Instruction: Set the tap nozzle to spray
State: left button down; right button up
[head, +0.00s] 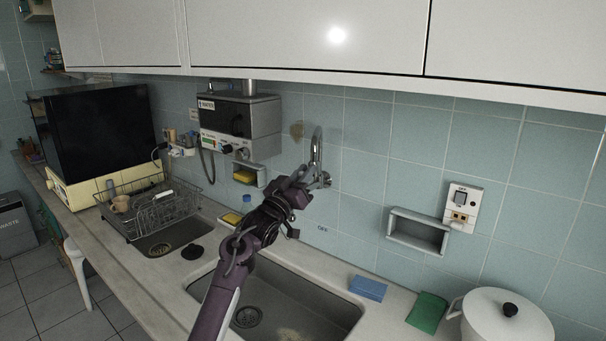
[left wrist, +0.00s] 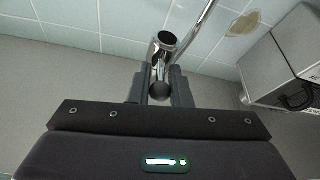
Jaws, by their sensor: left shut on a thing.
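The chrome tap (head: 317,148) stands against the tiled wall behind the sink, with a tall curved spout. My left gripper (head: 302,174) reaches up to it from over the sink. In the left wrist view its two dark fingers (left wrist: 164,88) are shut on the chrome tap nozzle (left wrist: 160,62), a short cylinder with a dark round end. A dark ball-like part sits low between the fingers. The chrome spout pipe (left wrist: 203,20) rises to the upper right. I cannot tell which setting the nozzle is on. My right gripper is in neither view.
The sink (head: 300,300) lies below my left arm. A blue sponge (head: 368,288), a green pad (head: 427,312) and a white pot (head: 505,320) stand to its right. A grey water heater (head: 240,122) hangs left of the tap. A wire dish rack (head: 150,205) is further left.

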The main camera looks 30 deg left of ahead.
aim_at(315, 174)
pick_arm(q)
jog(key=d+n+g+y+b, duration=0.1)
jog(key=n+y, duration=0.1)
jog(key=y, duration=0.2)
jog(key=d+n+g+y+b, duration=0.1)
jog(key=n+g+y, duration=0.1)
jog(key=y, duration=0.3)
jog(key=d+n+g+y+b, duration=0.1)
jog(key=n+g+y, duration=0.1)
jog(key=y, duration=0.3)
jog(key=shift+w+r+n, duration=0.1)
jog(key=shift+w+n, duration=0.3)
jog(key=shift+n, duration=0.5)
jog(key=shift+w+d+r+n+g+y+b, duration=0.15)
jog(key=shift+w+n+g+y+b, duration=0.1)
jog(key=shift+n+g+y+b, duration=0.95)
jog(key=shift+w+d+f+n+g+y+b, duration=0.15)
jog(key=shift+n+g+y+b, duration=0.45)
jog(key=shift+g+y, duration=0.6)
jog(key=shift+w+d+r+n+g+y+b, duration=0.25)
jog(key=shift+n+g+y+b, duration=0.6)
jog(key=shift+g, duration=0.75)
jog(key=shift+f, duration=0.1)
